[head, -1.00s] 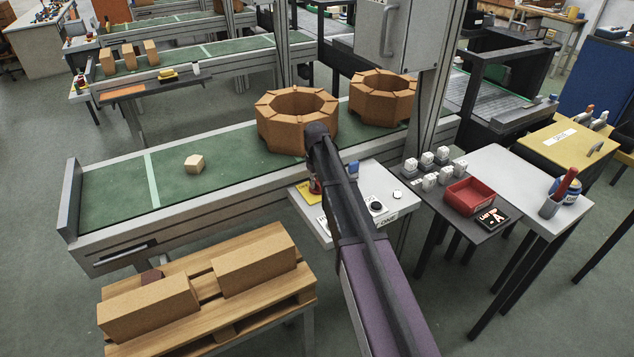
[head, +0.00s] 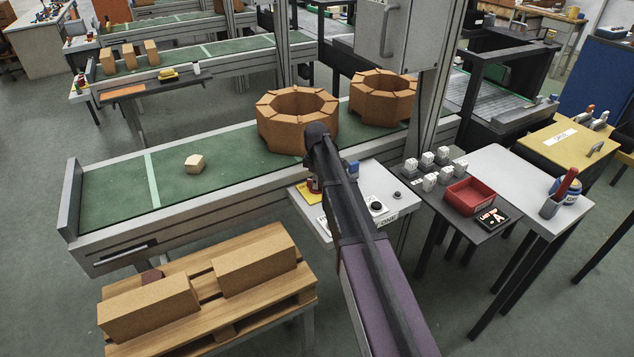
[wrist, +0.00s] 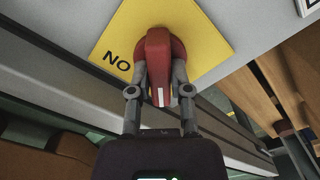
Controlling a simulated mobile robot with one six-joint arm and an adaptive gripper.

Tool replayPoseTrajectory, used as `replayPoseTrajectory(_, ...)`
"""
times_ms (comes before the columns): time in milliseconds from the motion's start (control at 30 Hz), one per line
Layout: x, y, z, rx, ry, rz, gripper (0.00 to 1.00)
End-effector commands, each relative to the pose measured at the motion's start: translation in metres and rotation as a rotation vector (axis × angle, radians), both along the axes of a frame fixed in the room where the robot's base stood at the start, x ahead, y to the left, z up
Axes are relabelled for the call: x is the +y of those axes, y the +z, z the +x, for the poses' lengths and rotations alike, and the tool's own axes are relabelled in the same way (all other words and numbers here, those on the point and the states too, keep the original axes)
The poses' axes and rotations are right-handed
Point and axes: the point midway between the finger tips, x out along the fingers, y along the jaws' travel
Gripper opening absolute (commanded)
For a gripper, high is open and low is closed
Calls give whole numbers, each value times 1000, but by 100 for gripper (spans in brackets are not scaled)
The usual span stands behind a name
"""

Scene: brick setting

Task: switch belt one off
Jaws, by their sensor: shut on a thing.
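The switch for belt one is a red handle (wrist: 158,65) with a white mark, on a yellow plate (wrist: 197,35) lettered "NO" in the wrist view. My gripper (wrist: 158,92) is shut on the handle, one finger on each side. In the head view, a bit of the red handle (head: 314,186) shows beside my arm, which hides my gripper. The handle is on a light grey control box (head: 368,178) labelled "ONE", at the belt's near side. A small round lamp (head: 397,195) on the box is dark. The green belt (head: 115,190) carries brick rings (head: 283,133).
A pale block (head: 194,163) lies on the belt's left part. A pallet (head: 215,315) with large bricks stands in front. Right of the box, a dark table (head: 440,203) holds white blocks and a red bin (head: 469,196).

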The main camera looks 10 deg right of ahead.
Motion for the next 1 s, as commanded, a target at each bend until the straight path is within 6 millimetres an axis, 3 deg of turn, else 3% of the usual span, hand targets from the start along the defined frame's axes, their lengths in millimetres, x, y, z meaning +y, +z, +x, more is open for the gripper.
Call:
replayPoseTrajectory(400,-1,0,0,1,13,-2,0)
replayPoseTrajectory(433,-1,0,0,1,13,-2,29)
replayPoseTrajectory(533,-1,0,0,0,13,-1,58)
replayPoseTrajectory(1000,0,0,0,0,5,0,60)
